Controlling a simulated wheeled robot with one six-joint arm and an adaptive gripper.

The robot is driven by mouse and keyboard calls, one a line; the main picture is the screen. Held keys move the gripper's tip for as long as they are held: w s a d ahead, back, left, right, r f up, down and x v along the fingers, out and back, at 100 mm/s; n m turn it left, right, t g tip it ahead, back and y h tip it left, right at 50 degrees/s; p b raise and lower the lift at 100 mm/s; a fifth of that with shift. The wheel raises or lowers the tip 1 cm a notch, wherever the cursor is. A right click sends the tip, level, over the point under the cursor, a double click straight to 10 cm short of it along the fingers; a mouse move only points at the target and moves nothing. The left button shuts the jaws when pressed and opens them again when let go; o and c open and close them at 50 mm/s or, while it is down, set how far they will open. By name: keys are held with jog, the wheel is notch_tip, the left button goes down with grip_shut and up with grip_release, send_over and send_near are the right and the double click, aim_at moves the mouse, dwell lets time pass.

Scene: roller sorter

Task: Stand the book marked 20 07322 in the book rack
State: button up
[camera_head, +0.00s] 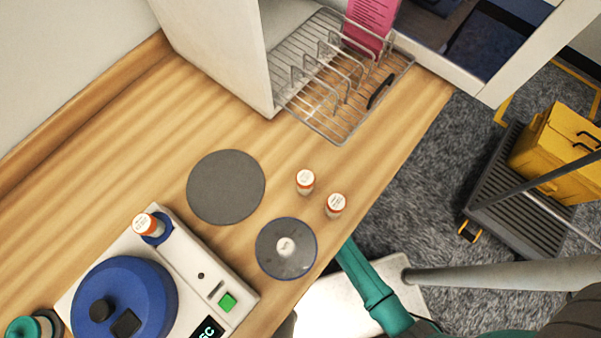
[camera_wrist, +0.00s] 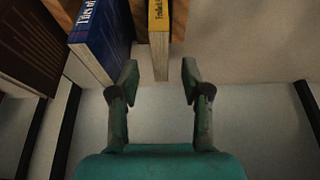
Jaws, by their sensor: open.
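In the wrist view my gripper (camera_wrist: 160,82) is open, with its two teal fingertips apart and nothing held. A thin yellow-spined book (camera_wrist: 158,30) stands just beyond, in line with the gap between the fingertips. A thick blue book (camera_wrist: 100,38) stands to its left. A dark brown book (camera_wrist: 22,45) is at the far left. No marking 20 07322 is readable on any of them. In the head view the wire book rack (camera_head: 338,128) stands at the top centre, with a pink book or card (camera_head: 370,22) upright at its back. My gripper is outside the head view.
The wooden table (camera_head: 120,130) holds a white device with a blue drum (camera_head: 125,295), a grey disc (camera_head: 226,187), a round dark plate (camera_head: 286,248) and small orange-ringed vials (camera_head: 305,181). A yellow box (camera_head: 555,145) sits on a cart at the right.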

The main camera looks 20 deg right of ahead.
jog(key=shift+v, duration=1.05)
jog(key=s+d+r+m+t+h, duration=0.1)
jog(key=s+d+r+m+t, duration=0.3)
jog(key=s+r, duration=0.65)
jog(key=s+d+r+m+t+h, duration=0.1)
jog(key=s+d+r+t, duration=0.45)
jog(key=r, duration=0.85)
jog(key=s+r+m, duration=0.1)
jog(key=s+r, duration=0.1)
jog(key=r, duration=0.6)
jog(key=s+d+r+t, duration=0.1)
jog(key=s+r, duration=0.2)
jog(key=r, duration=0.5)
jog(key=shift+d+r+m+h, duration=0.25)
jog(key=shift+d+m+h, duration=0.05)
jog(key=shift+m, duration=0.1)
